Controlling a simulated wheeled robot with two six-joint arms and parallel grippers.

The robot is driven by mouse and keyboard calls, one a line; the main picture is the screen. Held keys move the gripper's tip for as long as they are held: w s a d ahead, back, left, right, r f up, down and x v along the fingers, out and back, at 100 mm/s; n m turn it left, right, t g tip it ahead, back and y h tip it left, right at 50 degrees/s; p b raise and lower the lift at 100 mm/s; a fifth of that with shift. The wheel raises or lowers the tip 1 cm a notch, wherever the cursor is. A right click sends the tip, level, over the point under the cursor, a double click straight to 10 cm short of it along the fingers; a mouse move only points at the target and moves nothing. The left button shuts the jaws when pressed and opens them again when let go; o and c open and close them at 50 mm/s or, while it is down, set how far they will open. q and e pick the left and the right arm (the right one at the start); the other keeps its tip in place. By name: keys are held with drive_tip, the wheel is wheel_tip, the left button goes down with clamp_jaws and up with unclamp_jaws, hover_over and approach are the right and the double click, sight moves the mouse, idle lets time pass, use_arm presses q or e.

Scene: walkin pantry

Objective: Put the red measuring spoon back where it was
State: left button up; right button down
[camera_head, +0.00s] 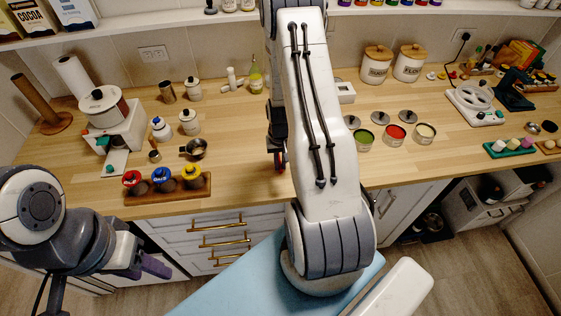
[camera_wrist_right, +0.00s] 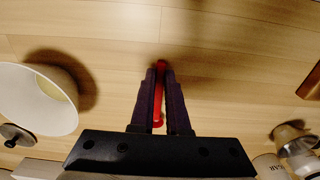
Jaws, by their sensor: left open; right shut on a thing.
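The red measuring spoon (camera_wrist_right: 158,95) is between the dark purple fingers of my right gripper (camera_wrist_right: 160,75) in the right wrist view. The gripper is shut on it, above bare wooden counter. Much of the spoon is hidden by the fingers. In the head view my right arm covers most of that gripper; its tip shows (camera_head: 280,158) over the middle of the counter. My left gripper (camera_head: 150,267) is open and empty, low at the left, in front of the drawers and off the counter.
The wooden counter (camera_head: 240,165) is clear around the right gripper's tip. A rack with red, blue and yellow lidded jars (camera_head: 162,182) stands left of it. Open tins (camera_head: 395,133) stand to the right. A white round vessel (camera_wrist_right: 40,105) is at left in the right wrist view.

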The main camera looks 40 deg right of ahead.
drive_tip(key=shift+f, duration=0.1)
drive_tip(key=c, duration=0.9)
unclamp_jaws()
drive_tip(key=shift+r, duration=0.45)
drive_tip(key=shift+s+r+b, duration=0.1)
drive_tip(key=shift+r+b, duration=1.35)
drive_tip(key=shift+r, duration=4.25)
